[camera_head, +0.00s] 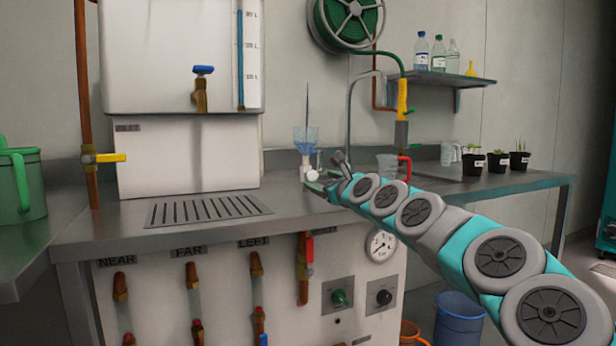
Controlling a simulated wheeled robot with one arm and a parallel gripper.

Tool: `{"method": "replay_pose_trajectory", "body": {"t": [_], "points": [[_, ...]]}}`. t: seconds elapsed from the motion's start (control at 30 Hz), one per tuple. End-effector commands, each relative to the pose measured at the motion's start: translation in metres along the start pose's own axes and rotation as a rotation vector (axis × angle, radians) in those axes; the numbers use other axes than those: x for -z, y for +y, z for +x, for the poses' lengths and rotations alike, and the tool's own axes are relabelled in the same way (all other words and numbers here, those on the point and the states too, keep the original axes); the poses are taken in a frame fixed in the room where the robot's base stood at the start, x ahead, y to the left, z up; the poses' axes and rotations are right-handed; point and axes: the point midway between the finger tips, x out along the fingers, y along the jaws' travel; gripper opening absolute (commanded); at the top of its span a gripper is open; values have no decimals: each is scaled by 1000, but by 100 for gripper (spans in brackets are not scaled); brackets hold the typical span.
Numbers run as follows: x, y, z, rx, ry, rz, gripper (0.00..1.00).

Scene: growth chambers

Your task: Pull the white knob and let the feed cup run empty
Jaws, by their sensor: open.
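The feed cup (305,138) is a small, clear blue cup on the back part of the steel bench. Its fill level is too small to tell. The white knob (312,176) is a small round ball below the cup, at the front of its white fitting. My gripper (321,186) is at the end of my teal and grey arm, which reaches in from the lower right. It is open, close to the knob at its lower right. I cannot tell whether the fingers touch the knob or are around it.
A grated drain (208,209) and a white tank (182,60) with a blue-handled tap (203,72) are at left. A clear beaker (387,164), a red-handled valve (404,168) and black plant pots (497,163) stand behind my arm. The bench front left of my gripper is clear.

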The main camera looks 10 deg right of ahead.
Motion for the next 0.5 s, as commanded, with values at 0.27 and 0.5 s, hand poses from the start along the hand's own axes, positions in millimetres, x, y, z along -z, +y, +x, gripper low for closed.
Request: {"method": "replay_pose_trajectory", "body": {"t": [0.27, 0.5], "points": [[0, 2, 26, -2, 1, -1, 72], [-1, 0, 46, 2, -2, -2, 72]]}}
